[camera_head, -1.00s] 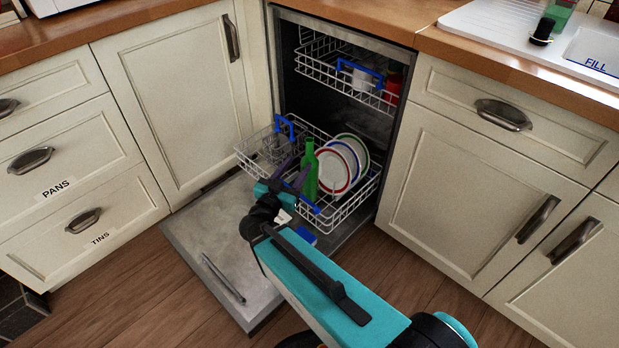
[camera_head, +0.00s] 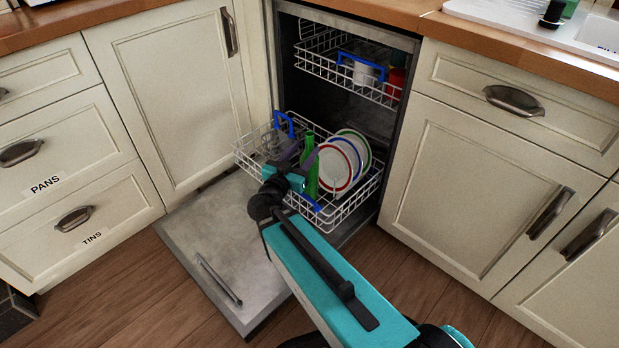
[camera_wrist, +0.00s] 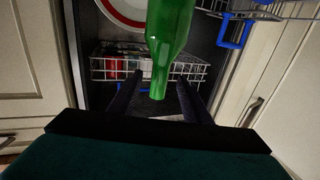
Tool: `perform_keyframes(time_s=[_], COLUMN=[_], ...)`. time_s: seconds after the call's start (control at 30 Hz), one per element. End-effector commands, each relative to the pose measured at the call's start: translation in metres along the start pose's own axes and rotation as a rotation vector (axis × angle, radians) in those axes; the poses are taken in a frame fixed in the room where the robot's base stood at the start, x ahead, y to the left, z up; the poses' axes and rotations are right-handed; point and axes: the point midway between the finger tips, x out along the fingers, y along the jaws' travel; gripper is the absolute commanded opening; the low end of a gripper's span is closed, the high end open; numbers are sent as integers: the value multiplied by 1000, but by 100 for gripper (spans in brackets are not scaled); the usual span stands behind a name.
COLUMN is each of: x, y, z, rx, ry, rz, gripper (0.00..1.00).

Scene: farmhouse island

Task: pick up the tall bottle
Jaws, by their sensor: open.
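The tall green bottle (camera_head: 312,178) stands upright in the lower dishwasher rack (camera_head: 345,212), just left of the plates. My gripper (camera_head: 297,154) is at the bottle's left front side, its fingers pointing toward the bottle's upper part. In the wrist view my gripper (camera_wrist: 160,79) is open, with one finger on each side of the picture of the bottle's neck. The bottle (camera_wrist: 171,30) enters from the top of that view, its neck end pointing down between the fingers. I cannot tell whether the neck is fully between them in depth or touching.
Several plates with coloured rims (camera_head: 336,168) stand right of the bottle. A blue handle (camera_head: 284,123) rises at the rack's left. The upper rack (camera_head: 322,66) holds a white item and a red item (camera_head: 396,82). The open dishwasher door (camera_head: 215,235) lies below.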

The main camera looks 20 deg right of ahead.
Motion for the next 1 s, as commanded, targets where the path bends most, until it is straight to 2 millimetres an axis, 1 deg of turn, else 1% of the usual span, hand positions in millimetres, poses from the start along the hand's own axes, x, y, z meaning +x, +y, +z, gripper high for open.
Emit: perform_keyframes(time_s=[0.03, 0.1, 0.23, 0.33, 0.73, 0.87, 1.0], x=[4, 15, 27, 31, 33, 42, 59], y=[0, 0, 0, 0, 0, 0, 0], z=[3, 1, 1, 0, 0, 0, 0], rx=[1, 0, 0, 0, 0, 1, 0], ry=[1, 0, 0, 0, 0, 1, 1], rz=[1, 3, 2, 1, 1, 1, 2], gripper=[44, 44, 44, 44, 44, 44, 44])
